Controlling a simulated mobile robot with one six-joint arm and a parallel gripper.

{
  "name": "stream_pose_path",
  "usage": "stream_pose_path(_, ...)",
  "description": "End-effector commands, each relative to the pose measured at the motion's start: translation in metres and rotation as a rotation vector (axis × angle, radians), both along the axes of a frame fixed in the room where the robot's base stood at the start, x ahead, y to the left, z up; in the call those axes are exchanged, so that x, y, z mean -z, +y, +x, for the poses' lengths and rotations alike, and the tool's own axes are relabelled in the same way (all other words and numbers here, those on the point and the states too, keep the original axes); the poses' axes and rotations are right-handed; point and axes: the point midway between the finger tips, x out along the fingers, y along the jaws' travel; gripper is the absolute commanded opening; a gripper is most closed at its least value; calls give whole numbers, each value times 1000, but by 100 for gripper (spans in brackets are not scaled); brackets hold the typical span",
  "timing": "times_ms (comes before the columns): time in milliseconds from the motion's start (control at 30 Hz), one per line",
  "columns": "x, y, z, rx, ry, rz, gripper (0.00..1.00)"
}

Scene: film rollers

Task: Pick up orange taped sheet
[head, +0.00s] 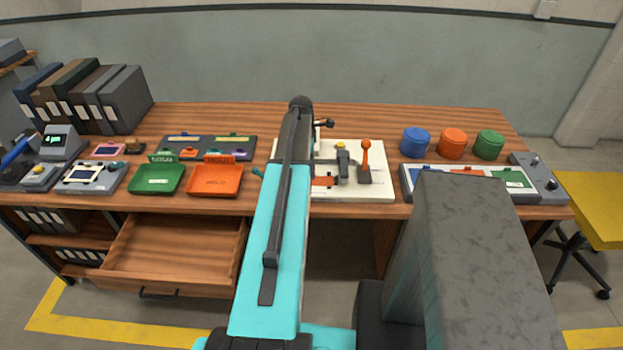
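A small flat orange piece (325,181) lies on the white base plate (378,193) at the middle of the bench, partly hidden by my arm. Another small orange piece (188,152) lies on the dark panel (213,141) at the back left. More orange shows on the long light panel (410,184) at the right, partly behind a grey part of me. I cannot tell which of these is the orange taped sheet. My arm reaches up over the middle of the bench.
An orange tray (215,190) and a green tray (157,191) stand left of my arm. An upright orange lever (365,160) stands on the white base. Blue (415,141), orange (452,143) and green (488,145) round containers stand behind the right panel. A drawer (170,255) is open below.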

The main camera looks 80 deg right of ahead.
Motion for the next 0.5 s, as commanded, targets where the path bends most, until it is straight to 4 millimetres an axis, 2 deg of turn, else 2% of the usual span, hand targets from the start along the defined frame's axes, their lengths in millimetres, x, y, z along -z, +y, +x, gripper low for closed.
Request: stream_pose_path(500, 6, 0, 0, -1, 0, 0, 27)
